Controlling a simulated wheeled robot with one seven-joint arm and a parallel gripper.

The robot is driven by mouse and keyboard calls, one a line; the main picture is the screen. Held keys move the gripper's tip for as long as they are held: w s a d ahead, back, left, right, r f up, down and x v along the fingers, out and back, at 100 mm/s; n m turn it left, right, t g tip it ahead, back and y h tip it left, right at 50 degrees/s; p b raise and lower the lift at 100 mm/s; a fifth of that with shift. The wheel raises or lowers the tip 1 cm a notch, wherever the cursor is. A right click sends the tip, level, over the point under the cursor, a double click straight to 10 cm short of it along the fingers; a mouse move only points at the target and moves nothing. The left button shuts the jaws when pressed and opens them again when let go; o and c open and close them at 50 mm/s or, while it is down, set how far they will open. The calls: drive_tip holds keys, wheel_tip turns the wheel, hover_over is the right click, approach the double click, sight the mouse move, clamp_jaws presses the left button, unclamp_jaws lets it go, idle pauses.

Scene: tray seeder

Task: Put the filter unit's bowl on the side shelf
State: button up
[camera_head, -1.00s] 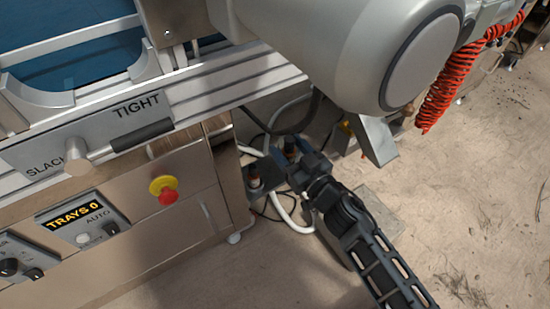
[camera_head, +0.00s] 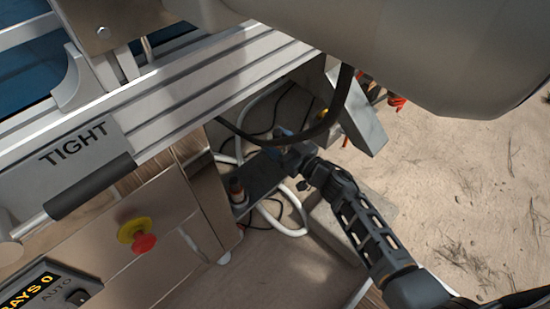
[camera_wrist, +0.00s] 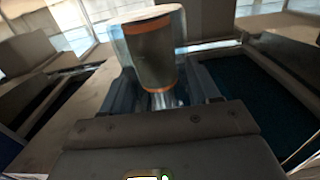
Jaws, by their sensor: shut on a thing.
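My gripper (camera_head: 290,152) is low by the machine's end, at the far edge of a small dark side shelf (camera_head: 262,174). In the wrist view its fingers (camera_wrist: 160,92) are shut on the filter unit's clear bowl (camera_wrist: 119,50). A dark cylinder with orange-brown end bands (camera_wrist: 155,58) shows within the bowl's outline. In the head view the bowl is small and mostly hidden by the gripper. I cannot tell whether the bowl touches the shelf.
A small brown and dark upright object (camera_head: 237,188) stands at the shelf's near left end. White hoses (camera_head: 290,205) and black cables hang around the shelf. A red stop button (camera_head: 143,242) and the TIGHT lever (camera_head: 90,187) are on the machine at left. Sandy floor is open at right.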

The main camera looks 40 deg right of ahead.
drive_tip(key=shift+f+b, duration=1.4)
drive_tip(key=shift+f, duration=0.95)
drive_tip(key=shift+f, duration=0.15)
drive_tip(key=o, duration=1.1)
drive_tip(key=shift+s, duration=0.3)
drive_tip(key=s+p, duration=0.4)
drive_tip(key=s, duration=0.7)
drive_tip(key=shift+s, duration=0.25)
